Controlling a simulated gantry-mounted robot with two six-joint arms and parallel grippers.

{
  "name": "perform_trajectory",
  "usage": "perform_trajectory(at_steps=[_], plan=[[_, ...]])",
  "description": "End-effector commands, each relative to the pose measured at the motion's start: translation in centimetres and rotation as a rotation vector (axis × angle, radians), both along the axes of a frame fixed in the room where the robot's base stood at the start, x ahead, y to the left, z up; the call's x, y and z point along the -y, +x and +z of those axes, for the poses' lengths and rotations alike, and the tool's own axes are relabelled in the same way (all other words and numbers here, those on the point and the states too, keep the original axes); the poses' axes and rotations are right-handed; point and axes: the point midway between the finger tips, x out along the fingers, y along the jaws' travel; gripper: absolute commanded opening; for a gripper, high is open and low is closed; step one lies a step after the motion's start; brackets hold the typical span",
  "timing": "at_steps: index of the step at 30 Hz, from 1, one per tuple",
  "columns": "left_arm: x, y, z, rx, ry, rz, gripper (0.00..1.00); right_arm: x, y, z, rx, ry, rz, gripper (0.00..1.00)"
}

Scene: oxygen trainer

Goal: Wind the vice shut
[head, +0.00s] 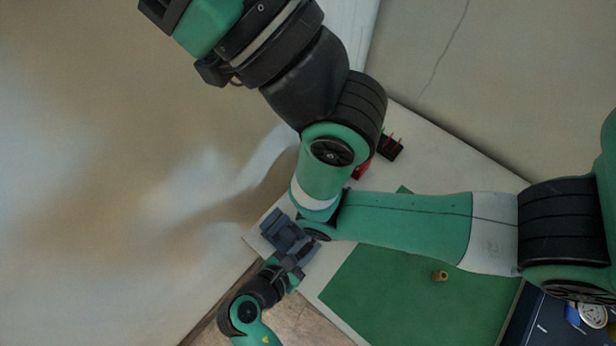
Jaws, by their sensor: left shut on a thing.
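The vice (280,230) is a small blue-grey body at the left corner of the white table. My left gripper (299,254) comes up from the bottom left and is at the vice's lower right side. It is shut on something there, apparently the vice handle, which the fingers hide. The gap between the vice's jaws is too small to make out. A large green and black arm of mine crosses the view just right of the vice and hides part of the table. My right gripper cannot be made out.
A green mat (390,290) covers much of the table (460,160), with a small brass-coloured cylinder (440,276) on it. A black block with red pegs (390,148) and a red object (361,171) stand near the back edge. A dark container (545,330) lies at the lower right.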

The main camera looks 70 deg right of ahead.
Motion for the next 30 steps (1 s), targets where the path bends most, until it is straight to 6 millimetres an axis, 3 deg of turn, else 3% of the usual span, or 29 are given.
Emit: perform_trajectory(at_steps=[11,12,14,23,30], plan=[[0.1,-0.1,0.1,0.002,0.003,-0.004,0.00,0.0,0.0,0.1,0.000,0.000,0.000,0.55],[0.1,-0.1,0.1,0.002,0.003,-0.004,0.28,0.0,0.0,0.1,0.000,0.000,0.000,0.55],[0.1,-0.1,0.1,0.002,0.003,-0.004,0.38,0.0,0.0,0.1,0.000,0.000,0.000,0.55],[-0.2,0.1,0.3,0.002,0.003,-0.002,0.38,0.0,0.0,0.2,0.000,0.000,0.000,0.55],[-3.6,1.3,3.1,0.004,0.002,0.004,0.38,0.0,0.0,1.5,0.000,0.000,0.000,0.55]])
